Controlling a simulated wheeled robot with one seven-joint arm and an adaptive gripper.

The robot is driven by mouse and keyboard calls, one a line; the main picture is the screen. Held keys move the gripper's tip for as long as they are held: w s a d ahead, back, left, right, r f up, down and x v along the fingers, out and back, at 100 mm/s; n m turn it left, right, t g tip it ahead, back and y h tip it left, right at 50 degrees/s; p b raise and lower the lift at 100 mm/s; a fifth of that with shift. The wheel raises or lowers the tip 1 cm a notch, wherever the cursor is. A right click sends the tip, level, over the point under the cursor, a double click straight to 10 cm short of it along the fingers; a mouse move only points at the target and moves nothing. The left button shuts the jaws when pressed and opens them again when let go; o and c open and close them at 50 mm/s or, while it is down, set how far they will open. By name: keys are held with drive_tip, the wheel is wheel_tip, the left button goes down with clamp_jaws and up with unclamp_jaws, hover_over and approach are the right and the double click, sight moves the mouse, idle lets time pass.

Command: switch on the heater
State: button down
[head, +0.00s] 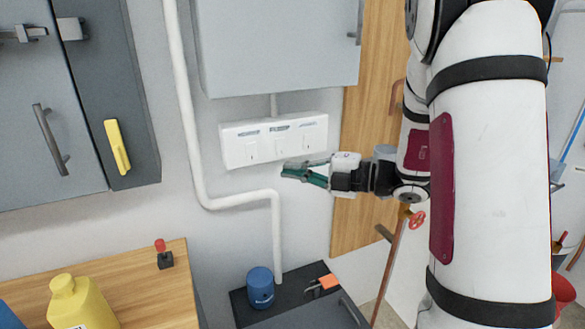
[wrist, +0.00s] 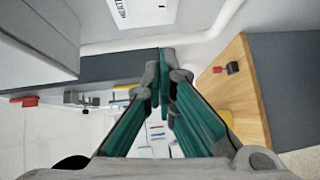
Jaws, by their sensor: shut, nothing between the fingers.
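A white wall panel (head: 273,139) with three switches, each under a small label, is mounted below a grey wall cabinet in the head view. The labels are too small to read there. In the wrist view a white panel (wrist: 146,14) is cut off at the top edge, with part of a label that seems to begin "HEAT". Which switch position this is, I cannot tell. My gripper (head: 285,170) has green fingers, is shut and empty, and sits just below the panel's right half. Its closed fingertips also show in the wrist view (wrist: 165,62). I cannot tell whether they touch anything.
The grey cabinet (head: 280,45) hangs directly above the panel. A white pipe (head: 187,120) runs down the wall to its left. Below are a wooden counter (head: 130,265) with a yellow jug (head: 80,303) and a red-topped object (head: 163,254), and a blue canister (head: 260,287).

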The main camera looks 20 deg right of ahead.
drive_tip(key=w+a+f, duration=0.1)
drive_tip(key=w+a, duration=0.4)
drive_tip(key=w, duration=0.4)
drive_tip(key=shift+b, duration=0.35)
drive_tip(key=shift+w+a+f, duration=0.1)
drive_tip(key=shift+w, duration=0.05)
drive_tip(key=shift+w+f+n+t+y+b, duration=0.25)
drive_tip(key=shift+w+n+t+y+b, duration=0.1)
drive_tip(key=shift+b, duration=0.4)
drive_tip(key=shift+r, duration=0.15)
drive_tip(key=s+d+f+p, duration=0.1)
drive_tip(key=s+d, duration=0.6)
drive_tip(key=s, duration=0.4)
drive_tip(key=shift+f+p, duration=0.2)
drive_tip(key=shift+p, duration=0.15)
